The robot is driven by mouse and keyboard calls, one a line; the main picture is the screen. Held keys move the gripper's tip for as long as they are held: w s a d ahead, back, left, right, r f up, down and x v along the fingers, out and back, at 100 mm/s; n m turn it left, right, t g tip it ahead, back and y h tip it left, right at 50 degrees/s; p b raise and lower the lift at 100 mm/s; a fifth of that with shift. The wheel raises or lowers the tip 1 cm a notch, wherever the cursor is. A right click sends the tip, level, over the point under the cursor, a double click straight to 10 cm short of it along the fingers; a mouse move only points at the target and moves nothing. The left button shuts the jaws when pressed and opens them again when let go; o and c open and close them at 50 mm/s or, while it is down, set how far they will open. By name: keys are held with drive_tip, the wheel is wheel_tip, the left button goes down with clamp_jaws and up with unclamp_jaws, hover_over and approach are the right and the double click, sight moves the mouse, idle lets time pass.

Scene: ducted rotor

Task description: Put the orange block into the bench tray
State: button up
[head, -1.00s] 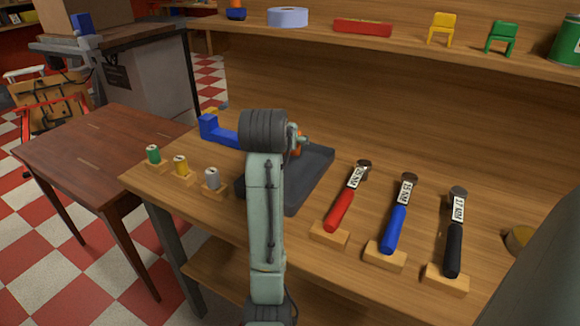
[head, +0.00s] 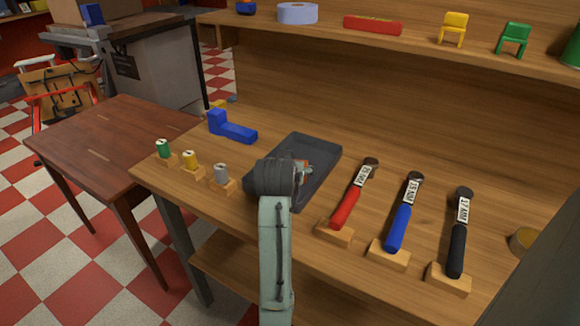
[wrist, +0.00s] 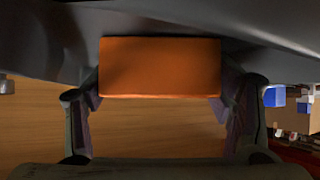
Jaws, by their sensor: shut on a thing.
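The orange block (wrist: 160,67) sits between the two fingers of my gripper (wrist: 158,90) in the wrist view, and the gripper is shut on it. In the head view only a small orange patch of the block (head: 306,166) shows beside my gripper (head: 301,168), mostly hidden by my wrist. The dark grey bench tray (head: 312,146) lies on the wooden bench, and the block appears over its near right part. I cannot tell whether the block touches the tray floor. The dark tray also shows behind the block in the wrist view (wrist: 50,50).
A blue L-shaped block (head: 232,130) lies left of the tray. Red (head: 346,208), blue (head: 397,227) and black (head: 457,247) handled tools stand to the right. A shelf (head: 380,42) runs above the back.

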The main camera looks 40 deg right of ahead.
drive_tip(key=o, duration=1.3)
drive_tip(key=shift+f, duration=0.1)
drive_tip(key=shift+r, duration=0.2)
drive_tip(key=b+v, duration=0.1)
drive_tip(key=v, duration=1.1)
drive_tip(key=shift+f, duration=0.1)
